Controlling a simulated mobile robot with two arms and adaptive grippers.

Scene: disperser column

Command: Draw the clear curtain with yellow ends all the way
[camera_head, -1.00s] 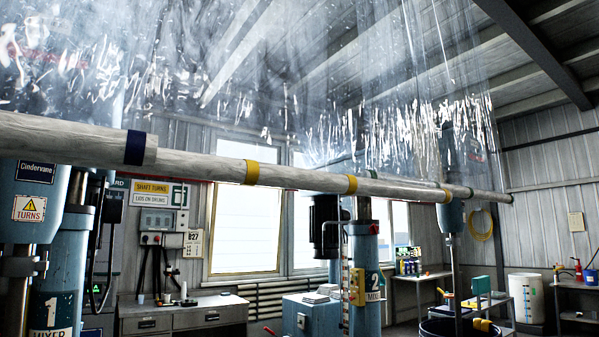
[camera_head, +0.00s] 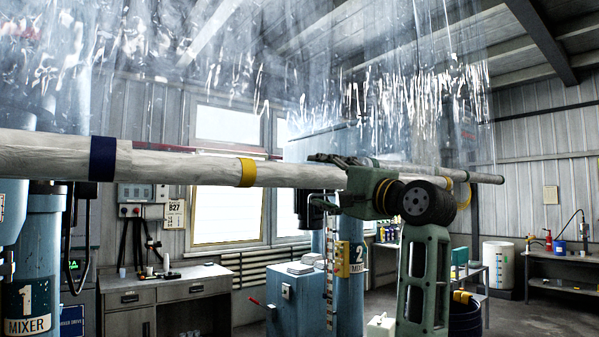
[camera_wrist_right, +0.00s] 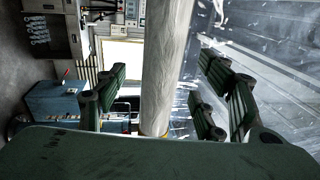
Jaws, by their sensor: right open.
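A clear, crinkled plastic curtain (camera_head: 250,75) spans the upper part of the head view. A long pale pole (camera_head: 205,168) runs across just below its visible lower edge. It carries a yellow band (camera_head: 248,172) left of my right gripper and another yellow band (camera_head: 447,183) to its right. My right gripper (camera_head: 338,163) is at the pole, between these bands. In the right wrist view the pole (camera_wrist_right: 163,70) passes between the spread, open fingers, with gaps on both sides. My left gripper is out of view.
A navy band (camera_head: 103,158) marks the pole's left part. Below stand blue mixer 1 (camera_head: 45,250), mixer 2 (camera_head: 352,300), a blue cabinet (camera_head: 297,300) and a grey desk (camera_head: 165,292).

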